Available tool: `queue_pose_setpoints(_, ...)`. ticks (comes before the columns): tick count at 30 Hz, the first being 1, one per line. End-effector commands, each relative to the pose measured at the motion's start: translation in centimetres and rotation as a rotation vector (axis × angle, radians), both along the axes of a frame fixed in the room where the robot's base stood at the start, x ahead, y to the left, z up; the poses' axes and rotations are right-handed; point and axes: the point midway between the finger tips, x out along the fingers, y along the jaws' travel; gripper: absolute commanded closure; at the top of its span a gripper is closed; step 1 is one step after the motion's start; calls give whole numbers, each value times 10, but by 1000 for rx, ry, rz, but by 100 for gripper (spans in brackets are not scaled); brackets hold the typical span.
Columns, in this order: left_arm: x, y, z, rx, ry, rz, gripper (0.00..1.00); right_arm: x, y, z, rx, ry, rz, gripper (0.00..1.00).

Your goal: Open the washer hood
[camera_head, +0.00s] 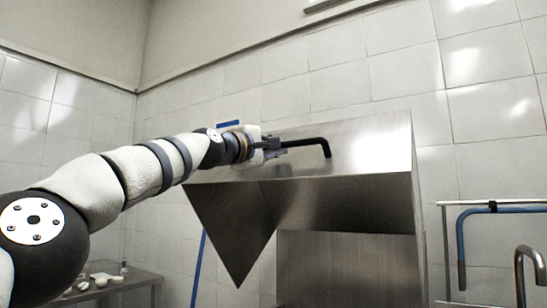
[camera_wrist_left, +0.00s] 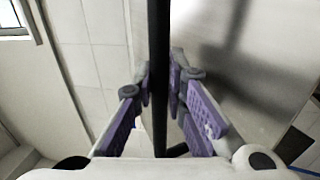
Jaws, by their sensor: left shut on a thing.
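The washer hood (camera_head: 350,195) is a brushed stainless-steel box in the head view. Its triangular side panel points down, and its lower front edge stands above the steel washer body (camera_head: 340,265). A black bar handle (camera_head: 312,142) runs along the hood and bends down at its right end. My left gripper (camera_head: 272,146) is at the left part of this handle. In the left wrist view, the purple-padded fingers (camera_wrist_left: 160,85) close on the black bar (camera_wrist_left: 159,35) from both sides. The hood's steel surface (camera_wrist_left: 235,70) lies beside the bar there. My right gripper is not in view.
A low metal table (camera_head: 140,279) with small white items stands at the lower left. A metal rail with a blue hose (camera_head: 462,235) and a curved steel tap (camera_head: 530,260) are at the right. A tiled wall (camera_head: 390,65) is behind the hood.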

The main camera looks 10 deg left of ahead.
Motion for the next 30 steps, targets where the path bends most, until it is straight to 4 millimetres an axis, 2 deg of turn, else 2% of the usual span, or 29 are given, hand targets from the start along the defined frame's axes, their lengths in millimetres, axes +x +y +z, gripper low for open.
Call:
queue_pose_setpoints(17,1,-1,2,1,4,0,100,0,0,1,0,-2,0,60)
queue_pose_setpoints(18,1,-1,2,2,5,0,79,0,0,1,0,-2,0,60)
queue_pose_setpoints(20,1,-1,2,1,4,0,67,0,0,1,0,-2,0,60)
queue_pose_setpoints(30,-1,0,4,1,3,1,67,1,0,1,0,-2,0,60)
